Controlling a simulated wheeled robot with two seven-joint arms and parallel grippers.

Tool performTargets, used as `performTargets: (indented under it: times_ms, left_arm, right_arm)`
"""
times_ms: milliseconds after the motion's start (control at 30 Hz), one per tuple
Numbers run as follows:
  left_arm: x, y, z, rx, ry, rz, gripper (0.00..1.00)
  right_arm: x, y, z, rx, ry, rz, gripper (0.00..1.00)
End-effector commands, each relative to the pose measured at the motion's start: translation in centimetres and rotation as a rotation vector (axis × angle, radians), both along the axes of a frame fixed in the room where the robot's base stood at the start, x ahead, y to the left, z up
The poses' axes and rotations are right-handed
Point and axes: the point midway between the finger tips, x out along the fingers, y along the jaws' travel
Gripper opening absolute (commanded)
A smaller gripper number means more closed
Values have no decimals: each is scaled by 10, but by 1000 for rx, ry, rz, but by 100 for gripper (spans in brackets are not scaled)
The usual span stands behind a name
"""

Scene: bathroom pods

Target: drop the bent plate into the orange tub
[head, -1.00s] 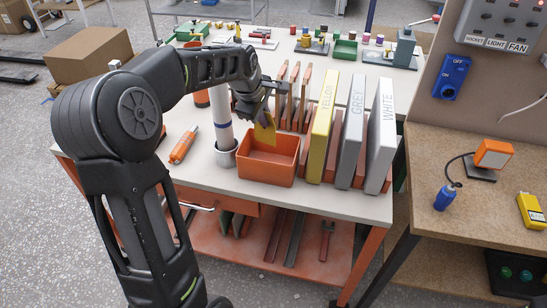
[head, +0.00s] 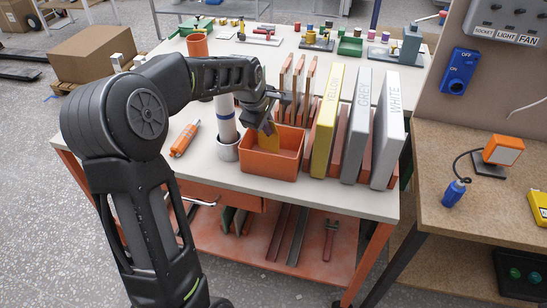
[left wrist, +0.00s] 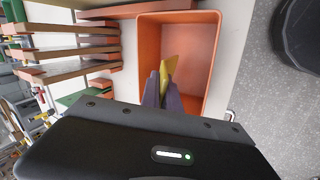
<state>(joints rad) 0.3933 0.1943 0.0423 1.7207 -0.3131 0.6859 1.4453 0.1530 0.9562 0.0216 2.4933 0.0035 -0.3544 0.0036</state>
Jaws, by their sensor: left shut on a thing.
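The orange tub (head: 270,165) stands on the white table, in front of the wooden rack. My left gripper (head: 270,130) is shut on the yellow bent plate (head: 267,143) and holds it over the tub, the plate's lower part reaching below the rim line. In the left wrist view the gripper (left wrist: 162,95) points at the tub (left wrist: 150,50), and the plate (left wrist: 170,68) sticks out past the fingertips against the tub's interior. The tub looks otherwise empty. Whether the plate touches the tub's floor cannot be told. My right gripper is not in view.
A grey cup with a white tube (head: 225,122) stands just left of the tub. Upright yellow (head: 327,122), grey (head: 357,125) and white (head: 388,130) boards stand close on its right. An orange-handled tool (head: 185,138) lies at the left.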

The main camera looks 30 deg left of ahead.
Motion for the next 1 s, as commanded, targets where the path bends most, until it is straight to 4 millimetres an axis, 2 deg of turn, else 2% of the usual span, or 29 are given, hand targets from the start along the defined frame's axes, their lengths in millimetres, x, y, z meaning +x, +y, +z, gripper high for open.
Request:
performTargets:
  times_ms: [267, 300, 600, 1000]
  left_arm:
    - [1, 0, 0, 0, -4, 0, 0]
    - [1, 0, 0, 0, -4, 0, 6]
    - [0, 0, 0, 0, -2, 0, 31]
    - [-1, 0, -1, 0, 1, 0, 31]
  right_arm:
    - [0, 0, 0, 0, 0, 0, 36]
    - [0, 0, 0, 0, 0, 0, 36]
    - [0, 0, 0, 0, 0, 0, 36]
    - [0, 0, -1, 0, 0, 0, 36]
